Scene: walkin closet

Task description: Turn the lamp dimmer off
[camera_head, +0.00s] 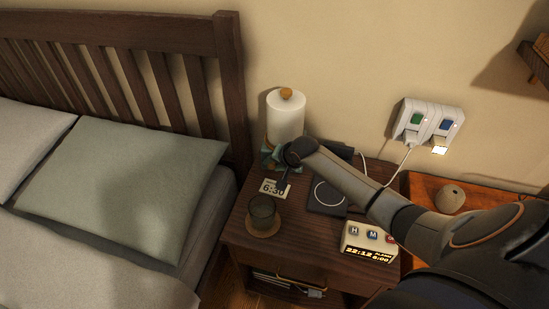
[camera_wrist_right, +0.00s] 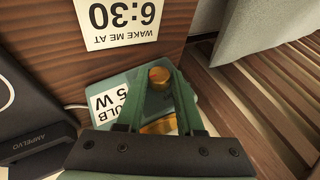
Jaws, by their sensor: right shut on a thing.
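The lamp (camera_head: 285,117) has a white cylindrical shade with a wooden finial and stands at the back left of the nightstand. In the right wrist view, its teal base (camera_wrist_right: 128,84) carries a partly hidden bulb label. A round brass knob (camera_wrist_right: 158,76), which looks like the dimmer, sits at the base. My right gripper (camera_wrist_right: 159,78) has green fingers that close in on both sides of this knob. In the head view, my right gripper (camera_head: 273,159) is in front of the lamp's lower part and hides much of the base. My left gripper is not in view.
The nightstand (camera_head: 240,228) holds a 6:30 card (camera_head: 274,188), a glass (camera_head: 263,211) on a coaster, a black charging pad (camera_head: 326,197) and a clock (camera_head: 369,242). A wall outlet (camera_head: 426,122) has plugs and a cord. The bed (camera_head: 120,185) is at the left.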

